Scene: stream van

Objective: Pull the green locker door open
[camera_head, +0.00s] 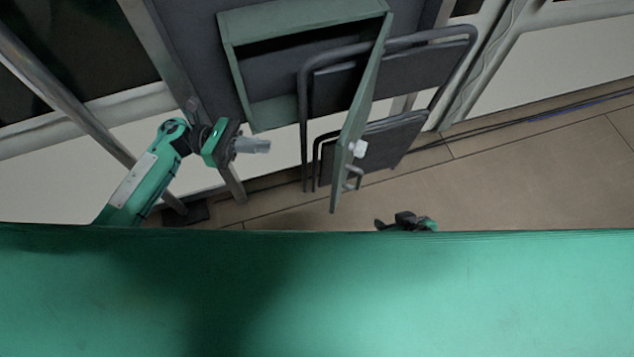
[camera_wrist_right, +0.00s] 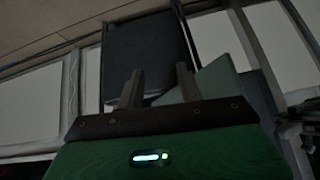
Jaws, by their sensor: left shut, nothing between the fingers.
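The green locker (camera_head: 300,18) hangs at the top centre of the head view, its dark inside showing. Its green door (camera_head: 362,105) stands open, swung out from the locker's right side, seen nearly edge-on. A white knob and a grey handle (camera_head: 352,180) are near the door's lower end. My left gripper (camera_head: 265,146) is shut and empty, left of the door and apart from it. My right gripper (camera_head: 382,224) is low, below the handle, partly hidden by my green body. The right wrist view shows its fingers (camera_wrist_right: 160,85) apart, with a green panel (camera_wrist_right: 212,82), probably the door, beyond them.
Dark folding chairs (camera_head: 390,75) lean behind and right of the door. A metal rail (camera_head: 70,90) runs at the left. Cables (camera_head: 540,120) lie along the wall. The brown tiled floor (camera_head: 530,180) at the right is clear.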

